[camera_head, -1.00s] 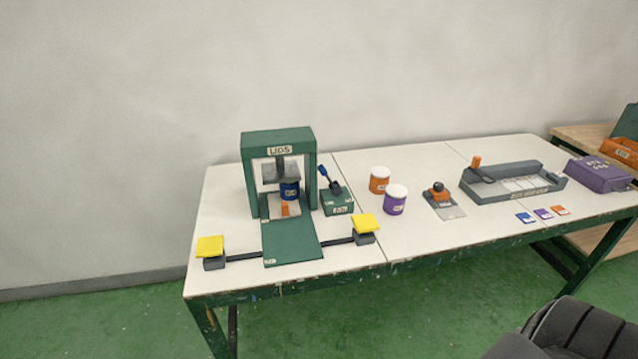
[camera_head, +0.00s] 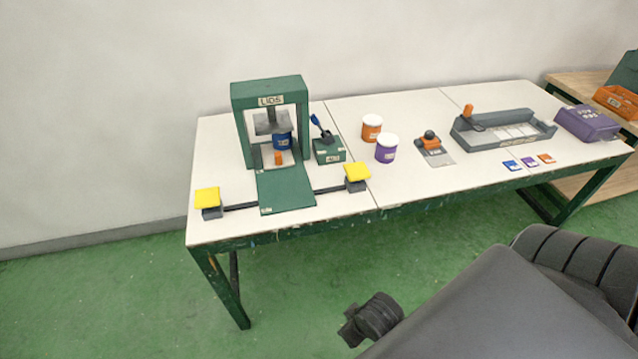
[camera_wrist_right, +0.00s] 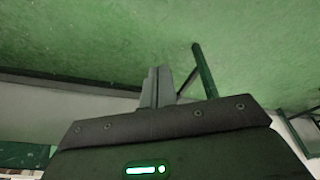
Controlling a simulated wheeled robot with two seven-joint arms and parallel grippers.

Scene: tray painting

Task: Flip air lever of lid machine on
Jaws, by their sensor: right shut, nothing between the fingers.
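The lid machine (camera_head: 240,125) is a green frame labelled "LIDS" at the left of the table, with a dark press head above a blue can (camera_head: 282,141). To its right sits a small green box (camera_head: 328,152) with the air lever (camera_head: 321,130), a dark stem with a blue tip. The lever leans up and to the left. My right gripper shows in the right wrist view (camera_wrist_right: 157,86), its two fingers shut together with nothing between them, over green floor. It is away from the lever. My left gripper is not in view.
Two yellow buttons (camera_head: 207,197) (camera_head: 357,172) flank the machine's green front plate (camera_head: 285,195). Orange (camera_head: 372,130) and purple (camera_head: 386,150) cans with white lids stand right of the lever. A grey fixture (camera_head: 500,130) lies farther right. The table's front edge faces open floor.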

